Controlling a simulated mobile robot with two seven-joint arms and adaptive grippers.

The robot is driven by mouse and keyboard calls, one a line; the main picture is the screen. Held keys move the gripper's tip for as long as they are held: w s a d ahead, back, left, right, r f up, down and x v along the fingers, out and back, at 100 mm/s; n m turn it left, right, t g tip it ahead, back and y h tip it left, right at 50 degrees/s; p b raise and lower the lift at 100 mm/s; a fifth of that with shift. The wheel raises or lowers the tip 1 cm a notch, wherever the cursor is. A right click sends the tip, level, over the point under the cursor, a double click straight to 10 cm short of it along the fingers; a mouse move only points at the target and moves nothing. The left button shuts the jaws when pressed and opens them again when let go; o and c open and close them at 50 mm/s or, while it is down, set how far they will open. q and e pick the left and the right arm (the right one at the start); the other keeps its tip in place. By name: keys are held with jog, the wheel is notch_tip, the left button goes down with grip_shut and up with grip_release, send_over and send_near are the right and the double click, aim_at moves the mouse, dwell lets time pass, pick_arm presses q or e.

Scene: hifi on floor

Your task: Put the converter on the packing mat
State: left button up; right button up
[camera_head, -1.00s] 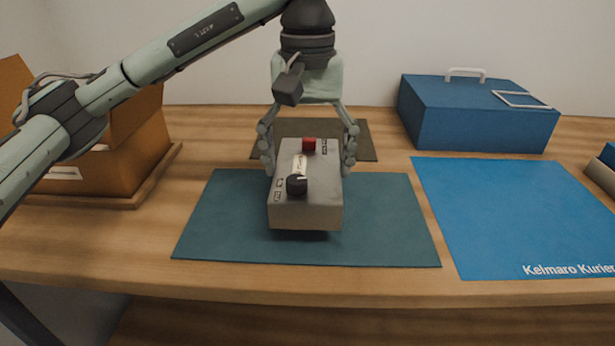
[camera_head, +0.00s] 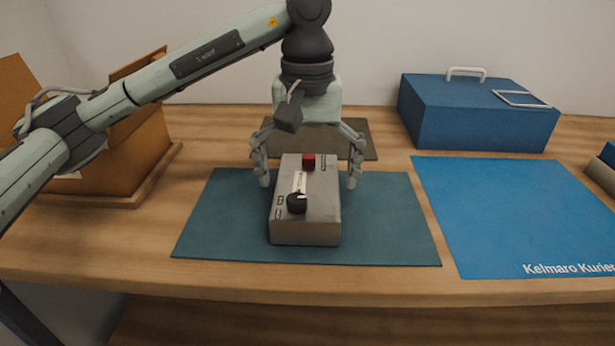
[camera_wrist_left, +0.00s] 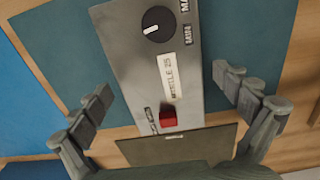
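The converter is a grey box (camera_head: 322,205) with a black knob, a red button and a pale label. It lies flat on the teal mat (camera_head: 390,220), near the mat's middle. My left gripper (camera_head: 308,183) is above its far half, open, with one finger on each side and a gap to each side wall. The left wrist view shows the converter (camera_wrist_left: 190,85) between the spread fingers of my left gripper (camera_wrist_left: 163,85), apart from both. No mat carries the word packing. My right gripper is not in view.
An olive mat (camera_head: 368,140) lies behind the converter. A blue mat lettered Kelmaro Kurier (camera_head: 510,215) lies empty at right. A blue case (camera_head: 475,120) stands behind it. An open cardboard box (camera_head: 110,160) stands at left on a wooden board. The table's front edge is near.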

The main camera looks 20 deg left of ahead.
aim_at(308, 183)
pick_arm(q)
jog(key=shift+r, duration=0.2)
notch_tip(308, 183, up, 12)
jog(key=p, duration=0.1)
jog(key=shift+p, duration=0.3)
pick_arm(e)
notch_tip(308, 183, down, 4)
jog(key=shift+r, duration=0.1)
